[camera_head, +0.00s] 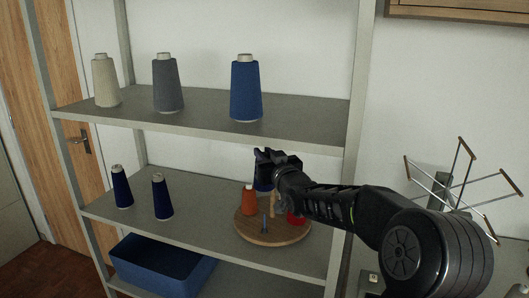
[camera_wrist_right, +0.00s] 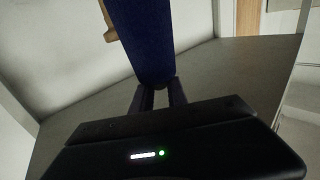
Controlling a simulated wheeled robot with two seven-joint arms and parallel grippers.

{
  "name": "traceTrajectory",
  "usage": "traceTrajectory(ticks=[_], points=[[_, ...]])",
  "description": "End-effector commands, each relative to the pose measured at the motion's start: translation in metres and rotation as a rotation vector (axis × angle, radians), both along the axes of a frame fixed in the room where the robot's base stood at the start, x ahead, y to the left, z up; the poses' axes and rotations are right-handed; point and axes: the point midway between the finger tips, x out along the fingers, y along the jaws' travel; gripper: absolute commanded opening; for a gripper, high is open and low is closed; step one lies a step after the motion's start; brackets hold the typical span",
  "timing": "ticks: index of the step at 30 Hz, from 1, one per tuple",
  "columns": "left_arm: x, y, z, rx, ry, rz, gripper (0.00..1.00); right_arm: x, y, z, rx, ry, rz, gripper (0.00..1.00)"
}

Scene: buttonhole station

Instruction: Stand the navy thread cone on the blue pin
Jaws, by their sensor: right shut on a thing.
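My right gripper (camera_head: 264,160) is shut on a navy thread cone (camera_wrist_right: 145,40), which fills the upper middle of the right wrist view. In the head view only a small dark blue part of this cone (camera_head: 262,186) shows below the gripper, above the back of a round wooden board (camera_head: 283,236). A slim blue-grey pin (camera_head: 264,223), probably the blue pin, stands bare at the board's front. The held cone is apart from this pin. My left gripper is not in view.
An orange cone (camera_head: 249,200) and a red cone (camera_head: 296,217) stand on the board, with a light wooden peg (camera_head: 273,206) between them. Two navy cones (camera_head: 121,187) (camera_head: 162,197) stand left on the same shelf.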

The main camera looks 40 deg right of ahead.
Motion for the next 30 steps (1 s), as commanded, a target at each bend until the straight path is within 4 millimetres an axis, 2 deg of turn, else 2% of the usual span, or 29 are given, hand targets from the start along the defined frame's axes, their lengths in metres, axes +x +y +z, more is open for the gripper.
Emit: traceTrajectory(ticks=[30], points=[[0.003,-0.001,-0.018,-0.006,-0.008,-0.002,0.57,0.0,0.0,-0.088,0.0,0.0,-0.001,0.0]])
